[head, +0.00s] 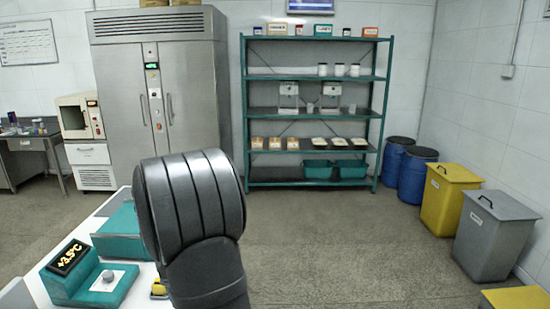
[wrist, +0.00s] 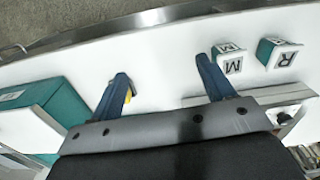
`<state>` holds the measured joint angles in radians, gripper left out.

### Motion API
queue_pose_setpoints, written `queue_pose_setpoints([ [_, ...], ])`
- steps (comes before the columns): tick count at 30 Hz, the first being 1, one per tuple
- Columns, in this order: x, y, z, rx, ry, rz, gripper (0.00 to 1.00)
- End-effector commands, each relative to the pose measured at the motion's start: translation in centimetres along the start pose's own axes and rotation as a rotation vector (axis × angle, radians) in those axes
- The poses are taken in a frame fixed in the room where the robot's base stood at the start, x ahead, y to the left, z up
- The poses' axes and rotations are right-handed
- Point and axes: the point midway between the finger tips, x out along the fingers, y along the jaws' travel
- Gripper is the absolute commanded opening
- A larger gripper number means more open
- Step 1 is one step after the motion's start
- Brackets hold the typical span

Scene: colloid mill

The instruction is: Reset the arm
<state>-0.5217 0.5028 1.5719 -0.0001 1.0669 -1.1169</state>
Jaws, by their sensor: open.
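My gripper (wrist: 162,66) shows in the wrist view with its two blue fingers spread wide apart. Nothing is between the fingers, and below them is the white worktop (wrist: 150,60). A small block marked M (wrist: 231,62) lies just right of the right finger, and one marked R (wrist: 281,54) is further right. A teal box (wrist: 62,110) is left of the left finger. In the head view my dark grey arm stands in the front middle, and my gripper cannot be seen there.
In the head view, a teal device with a temperature display (head: 70,257) sits on the white table at lower left. A teal shelf rack (head: 246,110) and steel cabinet (head: 190,90) stand behind. Blue drums (head: 414,175) and a yellow bin (head: 446,200) are at right. The middle floor is clear.

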Motion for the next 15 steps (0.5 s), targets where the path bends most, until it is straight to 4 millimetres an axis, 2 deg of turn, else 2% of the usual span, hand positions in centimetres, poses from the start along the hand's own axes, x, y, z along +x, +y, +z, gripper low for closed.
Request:
queue_pose_setpoints([
  [3,0.4,-0.7,2.4,-0.001,0.000,-0.001,0.74],
  [7,0.9,-1.5,4.4,-0.010,0.000,-0.001,0.74],
  [9,1.9,-1.4,2.6,-0.017,-0.001,-0.002,0.74],
  [15,3.8,-1.5,-0.6,-0.016,-0.001,-0.001,0.74],
])
